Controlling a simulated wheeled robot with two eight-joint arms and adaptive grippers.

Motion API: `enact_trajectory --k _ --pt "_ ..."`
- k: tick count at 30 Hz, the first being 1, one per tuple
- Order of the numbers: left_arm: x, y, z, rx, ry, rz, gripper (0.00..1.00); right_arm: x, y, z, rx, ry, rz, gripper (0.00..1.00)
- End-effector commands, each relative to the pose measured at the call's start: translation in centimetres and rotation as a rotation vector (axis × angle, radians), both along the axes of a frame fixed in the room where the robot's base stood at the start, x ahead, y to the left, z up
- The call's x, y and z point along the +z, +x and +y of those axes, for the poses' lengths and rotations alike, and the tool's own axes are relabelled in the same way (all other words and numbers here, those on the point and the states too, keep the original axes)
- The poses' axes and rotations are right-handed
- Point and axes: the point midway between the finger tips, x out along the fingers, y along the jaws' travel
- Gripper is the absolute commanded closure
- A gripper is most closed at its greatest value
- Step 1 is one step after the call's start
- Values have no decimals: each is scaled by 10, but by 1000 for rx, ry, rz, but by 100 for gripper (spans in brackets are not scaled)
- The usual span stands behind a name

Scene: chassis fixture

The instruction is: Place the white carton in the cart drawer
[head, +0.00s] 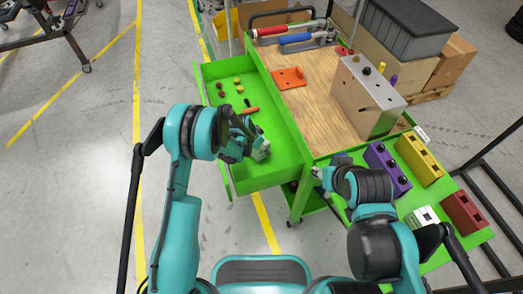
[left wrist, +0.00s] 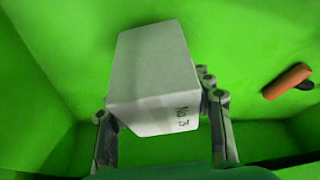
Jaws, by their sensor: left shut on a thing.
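The white carton (left wrist: 150,75) fills the middle of the left wrist view, with dark lettering on its end face. My left gripper (left wrist: 160,110) is shut on it, one finger on each side. In the head view the carton (head: 262,152) shows only in small part beside my left gripper (head: 257,146); the wrist hides the rest. Both are within the open green cart drawer (head: 275,172), near its front part. I cannot tell whether the carton touches the drawer floor. My right gripper (head: 318,174) is by the cart's front corner, small and partly hidden by its arm.
An orange-handled tool (head: 249,110) and several small knobs (head: 221,88) lie farther back in the drawer. The wooden cart top (head: 315,100) holds a metal box (head: 365,95) and an orange bracket (head: 289,78). Purple (head: 387,168), yellow (head: 419,160) and red (head: 463,212) blocks sit on the right shelf.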

Motion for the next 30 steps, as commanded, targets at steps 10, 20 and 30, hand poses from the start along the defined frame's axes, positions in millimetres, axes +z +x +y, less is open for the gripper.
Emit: enact_trajectory --k 10,20,30 --pt "-14 0 0 1 0 0 92 -6 0 0 0 0 0 60" --pt "-16 0 0 1 0 0 28 -6 0 0 0 0 0 60" --pt "0 -3 4 1 0 0 28 0 0 0 0 0 0 60"
